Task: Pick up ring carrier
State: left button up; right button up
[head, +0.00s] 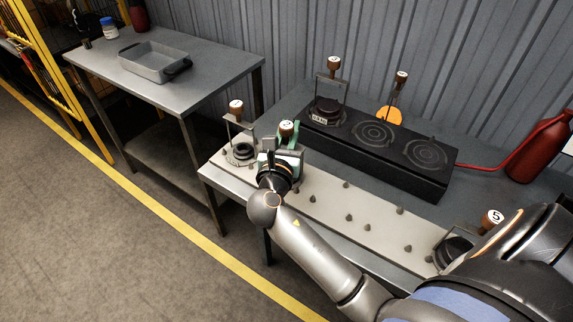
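Several carriers with brown knobs are in the head view; I cannot tell which is the ring carrier. One with a dark ringed base (241,153) stands at the left end of the pale board (318,196). Another brown knob (288,128) with a white top shows just behind my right gripper (281,153), with green parts beside it. My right gripper is over the board's left part; its wrist hides its fingertips and most of what lies beneath, so its opening and any contact are unclear. A knob marked 5 (492,217) stands at the right end, partly behind my arm. My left gripper is out of view.
A black block (372,155) with ringed round plates stands behind the board, holding a carrier with a dark weight (328,110). An orange disc (389,116) hangs behind it. A red bottle (541,147) stands at right. A grey tray (152,62) sits on the left table.

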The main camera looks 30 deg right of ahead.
grip_shut()
dwell(0.8)
jog(key=shift+r, duration=0.15)
